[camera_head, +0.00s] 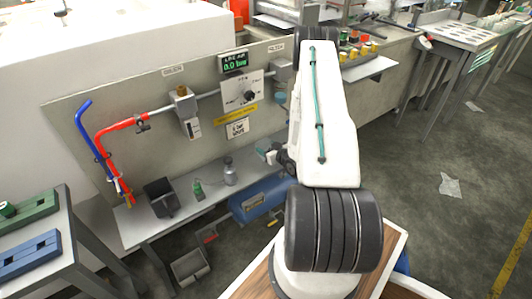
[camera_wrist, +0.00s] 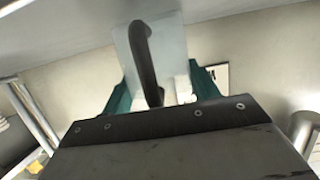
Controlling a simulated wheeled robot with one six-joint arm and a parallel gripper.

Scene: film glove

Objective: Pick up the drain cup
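I cannot tell for sure which thing is the drain cup. A small grey container with a narrower top (camera_head: 230,172) stands upright on the bench in the head view and may be it. My gripper (camera_head: 266,152) is at the right of that container and higher, apart from it, in front of the wall panel. In the wrist view its two teal fingers (camera_wrist: 162,85) are spread apart. A dark curved bar (camera_wrist: 146,60) in front of a pale plate (camera_wrist: 172,45) shows between them; I see no finger closed on it.
The bench (camera_head: 130,228) also holds a dark open bin (camera_head: 161,197) and a small green bottle (camera_head: 198,190). A blue tank (camera_head: 258,200) lies below. Red and blue hoses (camera_head: 103,145) hang at the panel's left. Valves and a gauge display (camera_head: 234,63) are on the panel.

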